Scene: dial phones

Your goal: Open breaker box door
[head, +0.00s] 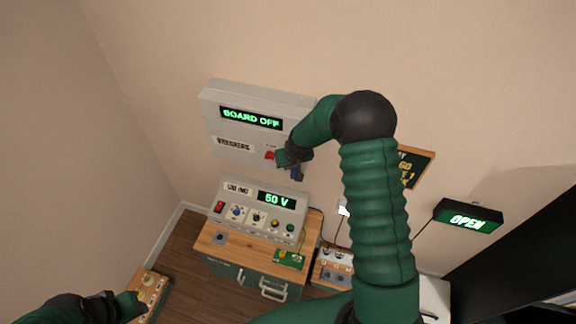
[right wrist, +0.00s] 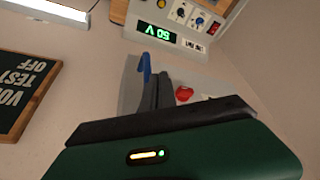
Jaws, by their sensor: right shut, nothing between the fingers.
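The grey breaker box (head: 228,133) hangs on the wall, with a "BOARD OFF" display and a "BREAKERS" label on its front. Its door looks closed. A red knob (head: 269,155) is low on its front; it also shows in the right wrist view (right wrist: 184,93). A blue handle (head: 297,174) is at the lower right edge, and also in the right wrist view (right wrist: 146,68). My right gripper (head: 286,160) is shut and empty, right beside the blue handle; I cannot tell whether they touch. My left gripper (head: 112,302) is low at the left, away from the box.
Below the box, a "50 V" panel (head: 262,210) with knobs stands on a wooden-topped cabinet (head: 228,250). A small wooden board (head: 150,290) is near my left gripper. A black sign (head: 418,165) and a lit "OPEN" sign (head: 468,218) are to the right.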

